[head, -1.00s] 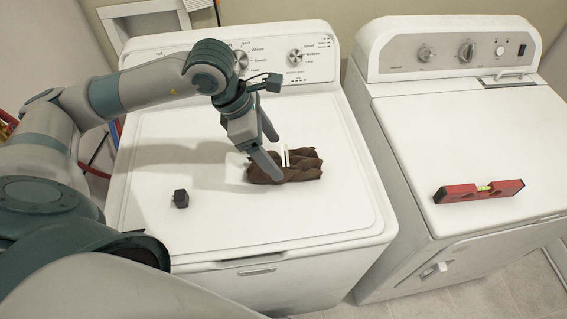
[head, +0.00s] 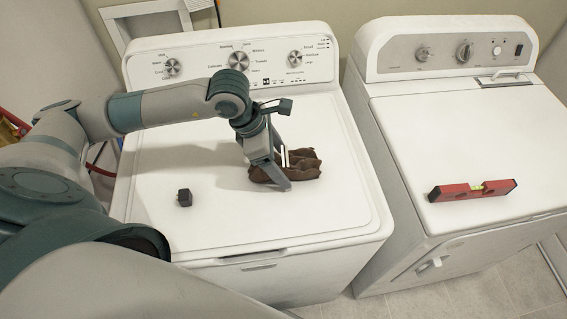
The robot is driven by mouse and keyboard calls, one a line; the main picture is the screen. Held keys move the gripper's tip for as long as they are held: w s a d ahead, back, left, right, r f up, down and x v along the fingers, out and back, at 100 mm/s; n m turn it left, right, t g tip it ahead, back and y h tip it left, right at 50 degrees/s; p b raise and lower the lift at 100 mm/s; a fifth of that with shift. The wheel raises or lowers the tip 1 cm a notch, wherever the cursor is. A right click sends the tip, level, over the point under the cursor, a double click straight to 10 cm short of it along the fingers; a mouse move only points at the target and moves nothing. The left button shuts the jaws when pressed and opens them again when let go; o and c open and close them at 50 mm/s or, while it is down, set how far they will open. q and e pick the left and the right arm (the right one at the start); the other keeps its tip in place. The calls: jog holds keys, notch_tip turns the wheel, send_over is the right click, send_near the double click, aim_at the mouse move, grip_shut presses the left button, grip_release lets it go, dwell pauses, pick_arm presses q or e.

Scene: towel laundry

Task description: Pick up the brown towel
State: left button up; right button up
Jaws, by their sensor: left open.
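The brown towel (head: 303,165) lies crumpled on the white lid of the left washing machine (head: 330,215). My left gripper (head: 286,172) points down at the towel with its fingers apart. One finger reaches down in front of the towel's near left part, and the other is at the towel's far side. The gripper hides part of the towel's left half. I cannot tell whether the fingers touch the cloth. My right gripper is not in view.
A small dark block (head: 184,197) sits on the lid left of the towel. A red spirit level (head: 472,190) lies on the right machine (head: 440,130). A gap separates the machines. The left machine's control panel (head: 205,62) rises behind the lid.

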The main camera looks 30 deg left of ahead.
aim_at(289, 157)
pick_arm(q)
jog(key=shift+c, duration=0.4)
jog(key=c, duration=1.3)
jog(key=shift+r, duration=0.15)
jog(key=shift+r+b, duration=0.45)
jog(key=shift+r, duration=0.1)
jog(key=r, duration=0.1)
jog(key=d+r+b, duration=0.1)
jog(key=r, duration=0.1)
jog(key=shift+w+b, duration=0.1)
jog(key=shift+b, duration=0.2)
jog(key=shift+w+d+r+b, duration=0.2)
jog(key=shift+d+r+b, duration=0.4)
jog(key=shift+d+r, duration=0.85)
jog(key=shift+w+d+r+b, duration=0.2)
jog(key=shift+d+r+b, duration=0.5)
jog(key=shift+d, duration=1.4)
jog(key=shift+w+d+r+b, duration=0.2)
jog(key=shift+d+r+b, duration=0.3)
jog(key=shift+d+r, duration=1)
jog(key=shift+d+f, duration=0.25)
jog(key=shift+f, duration=0.05)
